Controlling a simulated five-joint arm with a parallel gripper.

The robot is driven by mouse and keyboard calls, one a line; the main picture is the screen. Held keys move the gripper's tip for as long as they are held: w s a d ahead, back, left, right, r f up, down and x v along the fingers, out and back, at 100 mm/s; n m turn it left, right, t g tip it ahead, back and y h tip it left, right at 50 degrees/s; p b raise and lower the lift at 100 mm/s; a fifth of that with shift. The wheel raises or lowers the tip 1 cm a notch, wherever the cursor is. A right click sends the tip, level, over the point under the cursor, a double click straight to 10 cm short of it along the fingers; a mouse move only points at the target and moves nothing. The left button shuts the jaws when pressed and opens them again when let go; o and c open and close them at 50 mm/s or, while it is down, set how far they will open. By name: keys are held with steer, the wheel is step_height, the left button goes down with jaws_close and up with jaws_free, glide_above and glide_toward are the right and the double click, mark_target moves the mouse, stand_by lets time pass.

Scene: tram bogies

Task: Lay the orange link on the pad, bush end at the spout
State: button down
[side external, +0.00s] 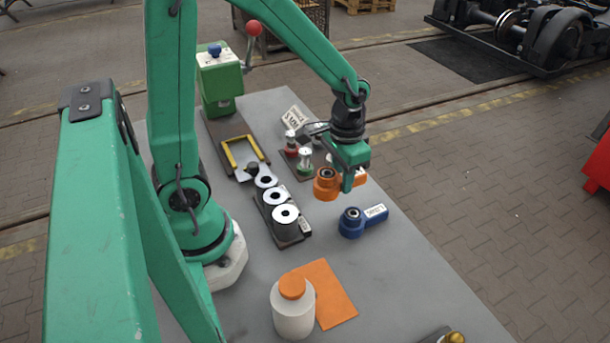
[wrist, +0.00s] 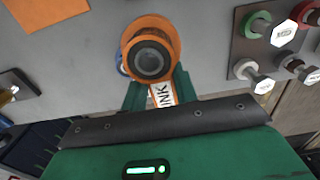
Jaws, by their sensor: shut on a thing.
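The orange link (side external: 326,184) has a round bush end with a dark centre and a short arm with a white label. My gripper (side external: 347,178) is shut on its arm. In the wrist view the orange link (wrist: 150,30) points its bush end away from my gripper (wrist: 160,90), and the label shows between the fingers. The link seems to be above the table; its exact height is unclear. A flat orange sheet (side external: 333,296), perhaps the pad, lies at the front beside a white bottle (side external: 292,316) with an orange cap. I cannot clearly make out a spout.
A blue link (side external: 352,222) lies near the orange one. A rack of dark rollers with white tops (side external: 284,215) stands left of it. Behind are a yellow U-shaped frame (side external: 232,157), a green lever device (side external: 219,83) and several bolts (side external: 305,156). The right front tabletop is mostly clear.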

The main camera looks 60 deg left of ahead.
steer(key=w+a+f, duration=0.1)
steer(key=a, duration=0.1)
steer(key=a+f, duration=0.1)
steer(key=a, duration=0.1)
steer(key=w+a+f, duration=0.1)
steer(key=a+f, duration=0.1)
steer(key=shift+w+a+f, duration=0.1)
steer(key=shift+w+a, duration=0.2)
steer(key=shift+a, duration=0.1)
steer(key=shift+f, duration=0.1)
steer(key=shift+f, duration=1.9)
steer(key=shift+f, duration=0.1)
steer(key=c, duration=1.1)
jaws_free()
steer(key=shift+f, duration=0.1)
steer(key=shift+r, duration=0.2)
steer(key=shift+r, duration=6)
